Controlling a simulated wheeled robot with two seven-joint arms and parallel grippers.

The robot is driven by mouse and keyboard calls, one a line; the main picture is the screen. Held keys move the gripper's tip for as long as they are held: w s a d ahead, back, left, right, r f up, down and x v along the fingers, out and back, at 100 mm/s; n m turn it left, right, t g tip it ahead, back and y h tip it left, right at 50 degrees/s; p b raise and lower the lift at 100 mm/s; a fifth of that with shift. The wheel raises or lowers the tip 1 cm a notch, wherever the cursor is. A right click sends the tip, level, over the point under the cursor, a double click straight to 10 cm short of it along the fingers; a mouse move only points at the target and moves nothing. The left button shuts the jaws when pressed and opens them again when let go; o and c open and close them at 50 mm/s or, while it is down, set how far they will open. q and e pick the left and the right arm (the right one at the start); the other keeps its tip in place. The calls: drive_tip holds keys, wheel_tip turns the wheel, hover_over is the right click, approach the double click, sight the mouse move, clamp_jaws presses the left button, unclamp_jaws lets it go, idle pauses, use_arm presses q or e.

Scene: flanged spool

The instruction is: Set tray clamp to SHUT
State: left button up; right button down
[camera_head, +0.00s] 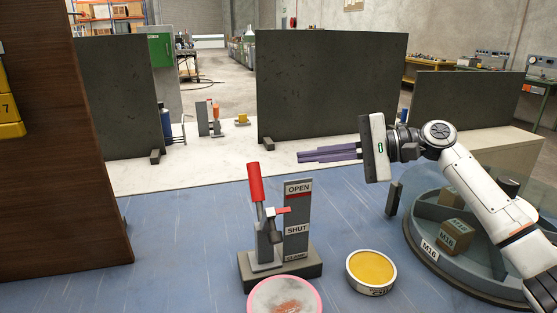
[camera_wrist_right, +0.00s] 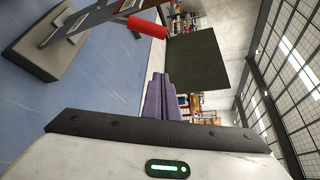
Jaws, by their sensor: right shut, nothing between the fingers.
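The tray clamp (camera_head: 279,262) stands on a dark base on the blue table, near the middle of the head view. Its red handle (camera_head: 255,183) points up, tilted slightly left. Its grey plate reads OPEN at the top and SHUT lower down, and a small red tip (camera_head: 284,209) lies between the two words. My right gripper (camera_head: 300,157) is shut and empty, its purple fingers pointing left, above and to the right of the red handle and apart from it. In the right wrist view the red handle (camera_wrist_right: 148,26) shows beyond the purple fingers (camera_wrist_right: 160,95). My left gripper is out of view.
A pink-rimmed round dish (camera_head: 284,297) and a tin with yellow contents (camera_head: 371,271) stand in front of the clamp. A round divided tray (camera_head: 424,252) with boxes lies at right under my arm. Dark panels (camera_head: 330,85) stand behind. The blue table left of the clamp is clear.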

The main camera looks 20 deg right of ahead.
drive_tip(key=b+x, duration=0.3)
drive_tip(key=x, duration=0.7)
drive_tip(key=s, duration=0.1)
drive_tip(key=s+r+b, duration=0.1)
drive_tip(key=s, duration=0.1)
drive_tip(key=shift+s+a+r, duration=0.3)
drive_tip(key=shift+s+r, duration=0.05)
drive_tip(key=shift+r, duration=0.05)
